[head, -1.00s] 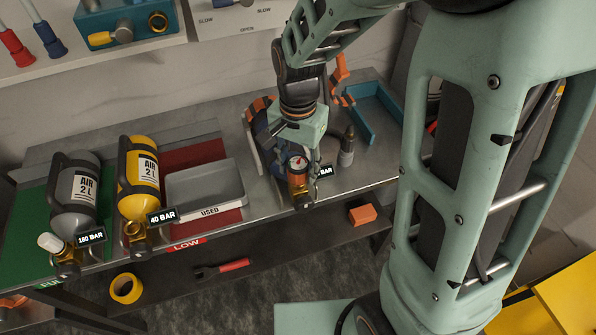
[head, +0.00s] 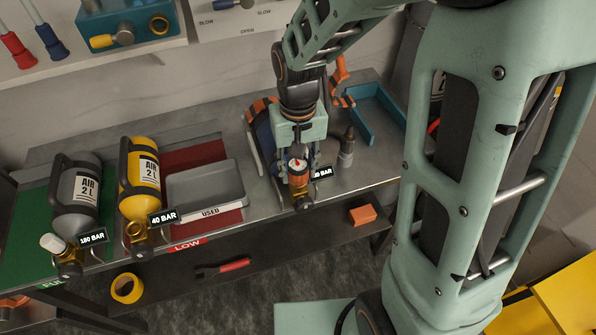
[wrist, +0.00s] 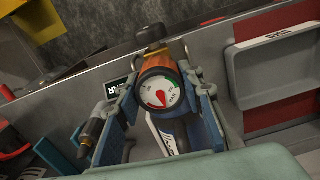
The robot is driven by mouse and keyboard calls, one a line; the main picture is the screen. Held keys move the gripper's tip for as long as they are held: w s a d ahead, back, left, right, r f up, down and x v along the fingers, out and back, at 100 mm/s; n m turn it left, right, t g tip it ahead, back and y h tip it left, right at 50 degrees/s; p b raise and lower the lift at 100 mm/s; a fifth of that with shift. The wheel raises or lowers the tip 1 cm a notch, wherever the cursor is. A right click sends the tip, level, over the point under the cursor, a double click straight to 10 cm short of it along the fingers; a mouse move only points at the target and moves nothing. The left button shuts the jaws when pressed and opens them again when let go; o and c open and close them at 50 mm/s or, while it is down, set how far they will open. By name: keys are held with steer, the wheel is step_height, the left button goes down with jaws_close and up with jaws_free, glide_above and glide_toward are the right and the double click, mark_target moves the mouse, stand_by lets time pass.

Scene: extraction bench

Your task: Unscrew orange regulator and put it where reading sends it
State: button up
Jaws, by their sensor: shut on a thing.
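The orange regulator (head: 298,175) with its round white gauge sits at the valve end of a dark blue cylinder (head: 262,128). It also shows in the wrist view (wrist: 157,65), where the dial (wrist: 160,94) has a red needle and a green arc at one side; the figures are too small to read. My gripper (head: 299,182) is shut on the regulator, a finger on each side. A BAR tag (head: 321,173) beside it is partly hidden. A grey tray marked USED (head: 208,212) stands to the left.
A grey cylinder (head: 74,195) tagged 180 BAR lies on the green zone (head: 28,240). A dark pointed fitting (head: 347,146) and a blue tray (head: 378,112) are at the right.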

steer(key=n+p, duration=0.1)
steer(key=n, duration=0.2)
steer(key=shift+r+n, duration=0.1)
steer(key=shift+n, duration=0.2)
steer(key=n+p, duration=0.1)
steer(key=n, duration=0.2)
steer(key=shift+n, duration=0.4)
steer(key=shift+o, duration=0.2)
steer(key=n+p, duration=0.3)
steer(key=n, duration=0.3)
steer(key=shift+r, duration=0.15)
steer(key=o, duration=1.3)
steer(key=shift+f, duration=0.25)
steer(key=shift+c, duration=0.2)
steer(key=shift+o, duration=0.2)
